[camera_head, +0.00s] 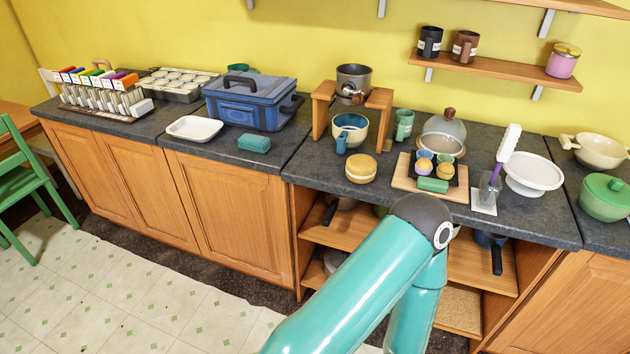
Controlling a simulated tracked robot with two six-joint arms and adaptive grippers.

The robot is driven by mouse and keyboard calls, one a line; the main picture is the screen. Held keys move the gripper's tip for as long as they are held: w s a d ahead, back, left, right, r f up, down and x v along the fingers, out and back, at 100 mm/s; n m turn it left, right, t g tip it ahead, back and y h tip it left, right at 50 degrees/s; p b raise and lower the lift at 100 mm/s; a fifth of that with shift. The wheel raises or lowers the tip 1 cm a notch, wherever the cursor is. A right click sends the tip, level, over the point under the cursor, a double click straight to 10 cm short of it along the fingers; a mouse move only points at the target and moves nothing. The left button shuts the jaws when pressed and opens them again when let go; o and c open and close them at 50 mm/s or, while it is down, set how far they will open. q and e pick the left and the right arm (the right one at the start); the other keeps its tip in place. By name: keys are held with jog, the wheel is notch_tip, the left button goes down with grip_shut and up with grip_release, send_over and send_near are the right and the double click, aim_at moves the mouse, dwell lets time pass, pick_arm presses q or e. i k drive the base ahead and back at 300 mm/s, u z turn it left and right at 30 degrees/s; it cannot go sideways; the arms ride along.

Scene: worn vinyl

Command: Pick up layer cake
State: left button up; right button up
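The layer cake (361,168) is a small round cake with golden-brown layers and a pale band between them. It sits upright on the dark countertop, in front of the blue mug and left of the wooden board. Nothing covers it. A teal link of one of my arms rises from the bottom of the view, with its dark joint in front of the counter edge, right of the cake. Neither gripper shows in this view.
A blue mug (349,131) stands behind the cake under a wooden riser (320,108). A wooden board (404,174) with cupcakes and a green block (432,185) lies to the right. A teal box (254,143) is to the left. Counter beside the cake's left is clear.

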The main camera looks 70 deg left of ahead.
aim_at(360, 168)
jog(key=u, duration=0.05)
jog(key=k, duration=0.6)
jog(key=z, duration=1.2)
jog(key=i, duration=0.1)
jog(key=u, duration=3.15)
jog(key=i, duration=0.45)
jog(key=u, duration=0.1)
jog(key=i, duration=0.55)
jog(key=z, duration=0.2)
jog(key=k, duration=0.95)
jog(key=u, duration=0.15)
jog(key=i, duration=0.95)
